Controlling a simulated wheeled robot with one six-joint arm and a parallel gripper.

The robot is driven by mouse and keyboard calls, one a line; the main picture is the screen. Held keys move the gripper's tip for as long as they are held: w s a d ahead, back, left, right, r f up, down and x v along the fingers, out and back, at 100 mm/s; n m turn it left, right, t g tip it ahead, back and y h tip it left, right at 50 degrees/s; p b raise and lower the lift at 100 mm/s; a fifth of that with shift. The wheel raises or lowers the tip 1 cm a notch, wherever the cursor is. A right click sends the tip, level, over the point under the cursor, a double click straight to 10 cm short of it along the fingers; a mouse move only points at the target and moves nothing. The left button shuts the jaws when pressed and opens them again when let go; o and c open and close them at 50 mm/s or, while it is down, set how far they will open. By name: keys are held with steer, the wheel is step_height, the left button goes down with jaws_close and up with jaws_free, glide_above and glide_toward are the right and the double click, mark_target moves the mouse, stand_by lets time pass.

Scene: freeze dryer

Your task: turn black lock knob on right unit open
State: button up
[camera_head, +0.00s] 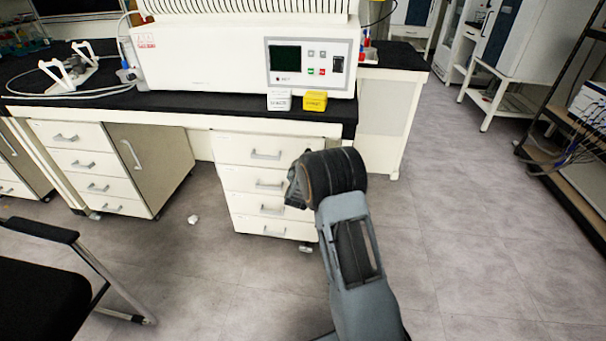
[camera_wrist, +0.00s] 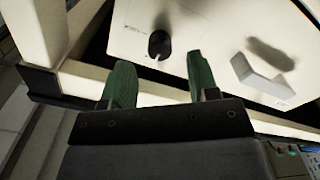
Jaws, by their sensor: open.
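The black lock knob (camera_wrist: 158,45) shows in the wrist view on a white panel (camera_wrist: 207,38), in the upper middle. A light line marks its lower part. My gripper (camera_wrist: 160,68) is open, its two green fingers spread apart. The knob appears just beyond the gap between the fingertips, with nothing held. I cannot tell how far the knob is from the fingers. In the head view my arm reaches toward the bench drawers, and I cannot make out the knob or fingers there.
A pale handle (camera_wrist: 262,77) juts from the same panel, right of the knob. A pale frame post (camera_wrist: 38,35) stands at left. In the head view, a white drawer unit (camera_head: 228,150) sits under the black-topped bench. A chair (camera_head: 40,275) is at lower left. Open floor lies right.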

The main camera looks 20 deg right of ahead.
steer(key=p+v, duration=0.1)
steer(key=v, duration=0.9)
steer(key=shift+s+p, duration=0.3)
steer(key=shift+p, duration=0.1)
steer(key=shift+a, duration=0.1)
steer(key=s+a+r+g+y+p, duration=0.1)
steer(key=s+a+r+y+p, duration=0.15)
steer(key=r+p, duration=0.4)
steer(key=s+a+r+g+y+p, duration=0.1)
steer(key=a+r+g+y+p, duration=0.2)
steer(key=r, duration=0.6)
steer(key=s+a+r+y+p, duration=0.2)
steer(key=r+y+p, duration=0.1)
steer(key=r+p, duration=0.4)
steer(key=s+r+g+p, duration=0.4)
steer(key=s+r+p, duration=0.2)
steer(key=s, duration=0.5)
steer(key=s+r+m+g+p, duration=0.1)
steer(key=s+r+g+p, duration=0.3)
steer(key=s+r, duration=0.6)
steer(key=shift+s+r+p, duration=0.25)
steer(key=shift+s+p, duration=0.4)
steer(key=shift+p, duration=0.45)
steer(key=shift+y, duration=0.25)
steer(key=shift+c, duration=0.5)
